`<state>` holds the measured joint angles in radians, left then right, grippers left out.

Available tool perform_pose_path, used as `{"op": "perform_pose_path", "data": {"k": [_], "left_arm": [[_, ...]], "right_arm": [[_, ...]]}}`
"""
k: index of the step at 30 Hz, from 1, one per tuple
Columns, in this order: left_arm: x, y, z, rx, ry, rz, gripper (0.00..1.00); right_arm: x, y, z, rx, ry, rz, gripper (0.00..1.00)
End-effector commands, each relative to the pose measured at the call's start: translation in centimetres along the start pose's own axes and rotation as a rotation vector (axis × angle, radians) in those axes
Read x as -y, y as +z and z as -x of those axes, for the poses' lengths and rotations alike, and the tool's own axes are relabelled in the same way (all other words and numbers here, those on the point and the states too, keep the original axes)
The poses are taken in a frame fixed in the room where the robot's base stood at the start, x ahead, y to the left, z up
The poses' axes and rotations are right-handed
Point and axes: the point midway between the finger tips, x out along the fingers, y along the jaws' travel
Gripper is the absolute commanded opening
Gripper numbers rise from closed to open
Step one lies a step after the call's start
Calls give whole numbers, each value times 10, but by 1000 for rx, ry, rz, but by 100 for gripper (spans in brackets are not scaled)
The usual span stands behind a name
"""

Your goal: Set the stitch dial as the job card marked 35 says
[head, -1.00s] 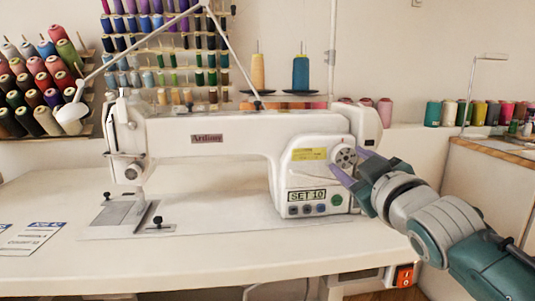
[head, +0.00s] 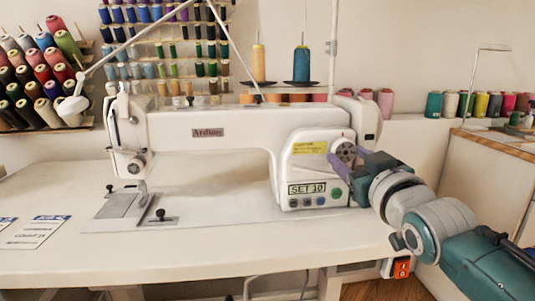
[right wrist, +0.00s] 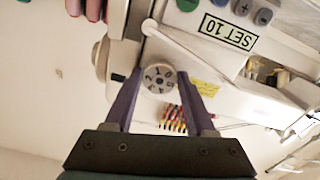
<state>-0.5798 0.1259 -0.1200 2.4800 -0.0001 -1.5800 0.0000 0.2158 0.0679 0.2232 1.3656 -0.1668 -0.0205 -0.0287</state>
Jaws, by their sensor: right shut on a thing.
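The stitch dial (head: 344,150) is a round, pale knob on the right end of the white sewing machine (head: 230,137). In the right wrist view the dial (right wrist: 160,78) shows dark marks on its face, too small to read surely. My right gripper (head: 346,156) has its purple fingers on either side of the dial and is shut on it. A display (head: 307,188) below reads "SET 10". Job cards lie flat on the table at the left, one whole card (head: 35,232) and one cut by the frame edge (head: 6,228); their print is not legible. My left gripper is not in view.
The white table (head: 190,250) is clear in front of the machine. Thread cones stand on racks behind and on a ledge at the right. A red switch (head: 401,268) hangs below the table edge.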

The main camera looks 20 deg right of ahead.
Motion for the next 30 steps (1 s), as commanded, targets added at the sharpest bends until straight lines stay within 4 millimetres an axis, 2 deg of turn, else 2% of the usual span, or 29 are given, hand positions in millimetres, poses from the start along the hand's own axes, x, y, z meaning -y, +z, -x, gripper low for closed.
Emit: {"op": "perform_pose_path", "data": {"k": [4,5,12,20,23,30], "left_arm": [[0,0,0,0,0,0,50],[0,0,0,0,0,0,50],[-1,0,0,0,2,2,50],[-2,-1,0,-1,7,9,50],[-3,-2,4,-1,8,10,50],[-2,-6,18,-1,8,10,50]], "right_arm": [[0,0,0,0,0,1,0],[0,0,0,0,0,1,58],[0,0,0,0,0,2,85],[0,0,1,0,0,2,86],[0,-1,7,1,-1,2,86],[0,-2,48,4,-1,2,86]]}}
